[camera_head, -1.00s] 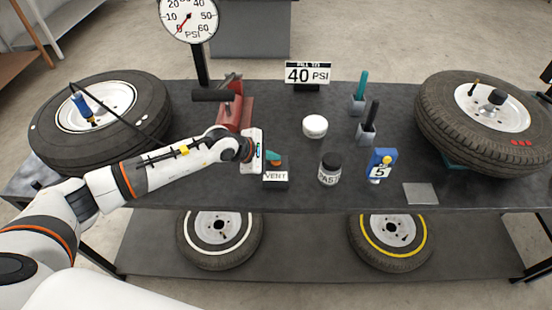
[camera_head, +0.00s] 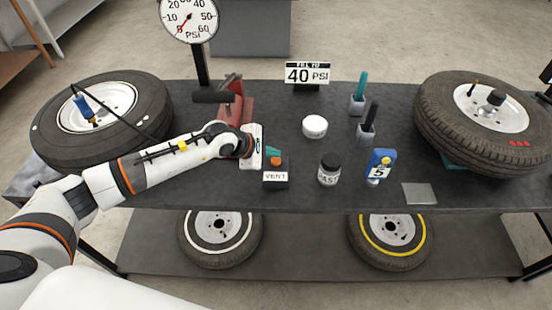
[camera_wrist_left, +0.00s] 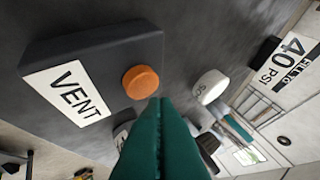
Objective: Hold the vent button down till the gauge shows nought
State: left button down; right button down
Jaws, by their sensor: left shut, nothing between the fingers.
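The vent box (camera_head: 276,182) is a dark block with a white VENT label and an orange button (camera_head: 275,161) on top. Both also show in the left wrist view, the box (camera_wrist_left: 100,50) and the button (camera_wrist_left: 141,82). My left gripper (camera_head: 272,152) has teal fingers, shut and empty, just beyond the button in the head view. In the wrist view its fingertips (camera_wrist_left: 160,103) are beside the button, not covering it; any gap is hard to judge. The pressure gauge (camera_head: 188,16) has its red needle at the low end, at or near 0. My right gripper is not in view.
A 40 PSI sign (camera_head: 307,74), white round tub (camera_head: 314,127), dark-lidded jar (camera_head: 330,170) and blue device reading 5 (camera_head: 381,166) stand on the table. Tyres lie at left (camera_head: 150,115) and right (camera_head: 440,110). A red tool (camera_head: 238,108) stands behind my left gripper.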

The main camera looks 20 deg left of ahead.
aim_at(272, 162)
pick_arm(q)
jog(key=shift+r+p, duration=1.35)
jog(key=shift+r, duration=1.2)
